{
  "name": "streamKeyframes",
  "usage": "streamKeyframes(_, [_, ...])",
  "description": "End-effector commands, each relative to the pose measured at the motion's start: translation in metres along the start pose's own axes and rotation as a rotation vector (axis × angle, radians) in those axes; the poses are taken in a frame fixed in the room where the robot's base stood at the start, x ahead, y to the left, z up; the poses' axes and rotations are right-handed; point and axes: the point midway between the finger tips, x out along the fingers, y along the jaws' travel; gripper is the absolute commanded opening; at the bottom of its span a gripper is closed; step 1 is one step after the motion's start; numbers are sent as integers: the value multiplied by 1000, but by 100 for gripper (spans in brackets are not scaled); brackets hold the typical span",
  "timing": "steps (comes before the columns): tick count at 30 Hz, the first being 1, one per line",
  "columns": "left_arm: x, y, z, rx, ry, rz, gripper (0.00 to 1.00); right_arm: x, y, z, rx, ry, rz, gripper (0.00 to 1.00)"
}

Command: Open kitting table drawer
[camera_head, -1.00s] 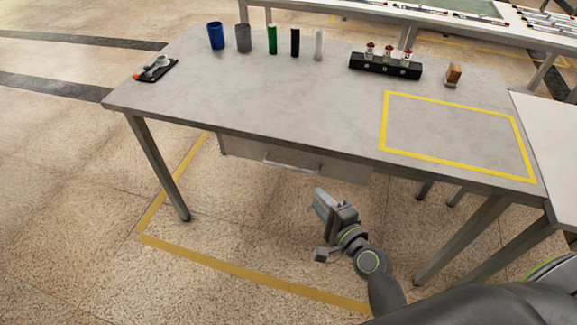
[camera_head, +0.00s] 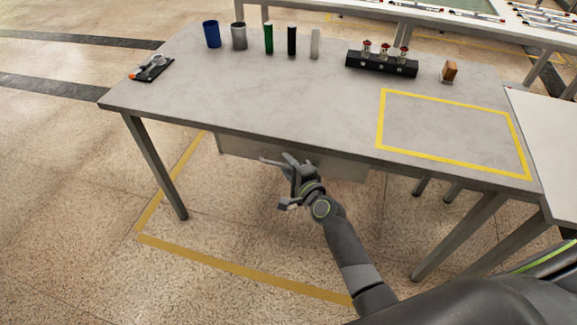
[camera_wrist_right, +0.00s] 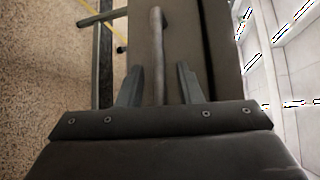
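The kitting table (camera_head: 230,95) has a grey drawer (camera_head: 345,166) under its front edge, and the drawer looks shut. Its bar handle (camera_head: 268,160) shows at its left end in the head view; my right gripper (camera_head: 291,166) hides the rest. In the right wrist view the handle (camera_wrist_right: 158,50) runs between the two fingers of my right gripper (camera_wrist_right: 159,85), with a gap on each side. The gripper is open around the bar and not closed on it. My left gripper is not in view.
On the tabletop stand a blue cup (camera_head: 212,35), a grey cup (camera_head: 239,37), several cylinders, a black rack (camera_head: 381,65) and a brown block (camera_head: 449,70). A table leg (camera_head: 155,165) stands left of the drawer. The floor before the drawer is clear.

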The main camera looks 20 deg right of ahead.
Motion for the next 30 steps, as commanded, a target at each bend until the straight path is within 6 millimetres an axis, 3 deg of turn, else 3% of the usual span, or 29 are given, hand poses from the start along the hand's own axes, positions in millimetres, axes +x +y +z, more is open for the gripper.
streamKeyframes(8, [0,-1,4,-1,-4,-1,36,1,0,0,0,0,0,31])
streamKeyframes(15, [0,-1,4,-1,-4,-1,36,0,0,0,0,0,0,0])
streamKeyframes(30, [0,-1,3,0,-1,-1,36,-1,1,1,1,0,1,0])
